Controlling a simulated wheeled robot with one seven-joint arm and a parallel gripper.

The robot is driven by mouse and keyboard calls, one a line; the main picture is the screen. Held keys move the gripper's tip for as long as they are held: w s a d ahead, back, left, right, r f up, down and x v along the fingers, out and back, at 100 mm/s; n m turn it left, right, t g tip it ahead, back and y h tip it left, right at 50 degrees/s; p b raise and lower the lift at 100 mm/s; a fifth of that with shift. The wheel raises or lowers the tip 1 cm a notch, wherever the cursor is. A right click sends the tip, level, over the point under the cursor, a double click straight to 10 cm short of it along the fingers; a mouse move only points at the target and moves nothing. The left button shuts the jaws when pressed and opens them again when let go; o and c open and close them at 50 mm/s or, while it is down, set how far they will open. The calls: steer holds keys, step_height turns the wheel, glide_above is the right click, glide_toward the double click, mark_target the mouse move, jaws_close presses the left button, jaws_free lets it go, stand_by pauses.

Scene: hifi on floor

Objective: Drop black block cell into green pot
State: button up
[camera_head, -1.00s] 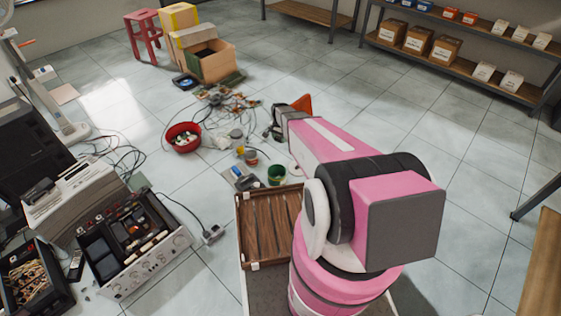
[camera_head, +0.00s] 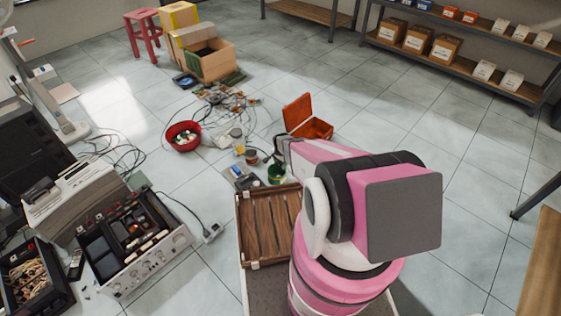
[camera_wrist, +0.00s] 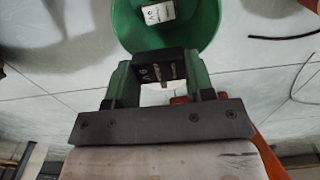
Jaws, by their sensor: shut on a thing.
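The green pot (camera_head: 277,176) stands on the floor just past the wooden tray in the head view. In the wrist view the green pot (camera_wrist: 185,38) fills the top, with its open mouth facing me. A small pale, marked piece shows inside it. My gripper (camera_wrist: 160,78) is shut on the black block cell (camera_wrist: 158,66), which has white lettering. The cell is at the near rim of the pot in the picture; its height above the pot is unclear. In the head view my arm hides most of the gripper, and the cell cannot be made out.
A brown slatted tray (camera_head: 268,228) lies in front of the pot. An open orange box (camera_head: 309,120) stands behind my arm. A red bowl (camera_head: 183,136), small tins and cables lie to the left. Open tiled floor lies to the right.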

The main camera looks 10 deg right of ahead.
steer(key=shift+f, duration=1.45)
steer(key=o, duration=1)
steer(key=shift+r, duration=0.1)
step_height(320, 180, up, 11)
steer(key=shift+f, duration=0.15)
